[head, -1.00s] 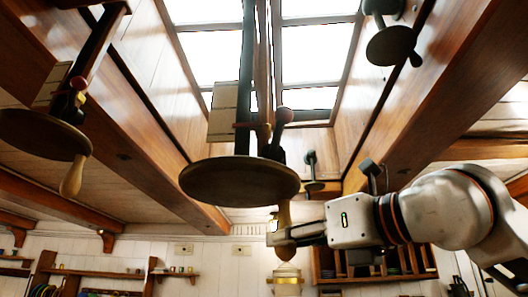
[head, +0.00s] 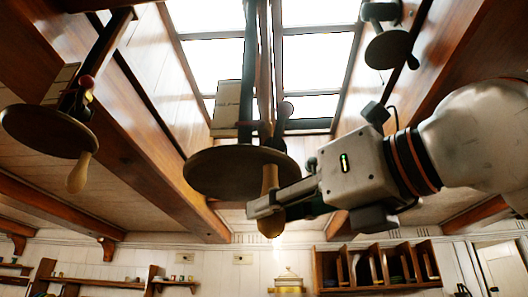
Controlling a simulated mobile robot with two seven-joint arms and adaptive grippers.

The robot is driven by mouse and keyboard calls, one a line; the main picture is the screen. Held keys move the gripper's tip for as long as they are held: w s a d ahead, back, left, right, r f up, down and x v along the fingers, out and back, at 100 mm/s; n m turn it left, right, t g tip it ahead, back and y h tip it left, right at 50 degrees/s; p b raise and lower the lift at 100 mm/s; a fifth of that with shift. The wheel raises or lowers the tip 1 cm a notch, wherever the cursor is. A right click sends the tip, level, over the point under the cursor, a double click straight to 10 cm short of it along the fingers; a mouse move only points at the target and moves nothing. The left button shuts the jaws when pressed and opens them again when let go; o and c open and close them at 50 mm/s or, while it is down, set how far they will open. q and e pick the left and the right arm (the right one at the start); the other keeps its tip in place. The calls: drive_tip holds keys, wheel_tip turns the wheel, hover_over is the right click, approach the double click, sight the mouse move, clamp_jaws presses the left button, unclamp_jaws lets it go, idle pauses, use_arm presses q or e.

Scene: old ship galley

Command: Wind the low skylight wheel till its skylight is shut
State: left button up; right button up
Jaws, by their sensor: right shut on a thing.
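A round wooden wheel (head: 215,172) hangs in the middle of the head view on a dark upright shaft (head: 248,95). A light wooden handle (head: 270,228) hangs down from the wheel's underside, right of its centre. My right gripper (head: 268,208) comes in from the right and is shut on this handle, just below the wheel. The fingers cover the middle of the handle. Above is the bright skylight (head: 318,55) with dark wooden bars; I cannot tell from here how far it is open. My left gripper is out of view.
Another wheel with a handle (head: 48,130) hangs at the left, and a smaller one (head: 388,48) at the upper right. Ceiling beams (head: 140,160) flank the skylight. Open wooden cabinets (head: 376,266) and shelves line the far wall.

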drive_tip(key=a, duration=0.1)
drive_tip(key=s+a, duration=0.1)
drive_tip(key=a, duration=0.3)
drive_tip(key=shift+s, duration=0.25)
drive_tip(key=o, duration=1.4)
drive_tip(key=b+v, duration=0.2)
drive_tip(key=v, duration=0.9)
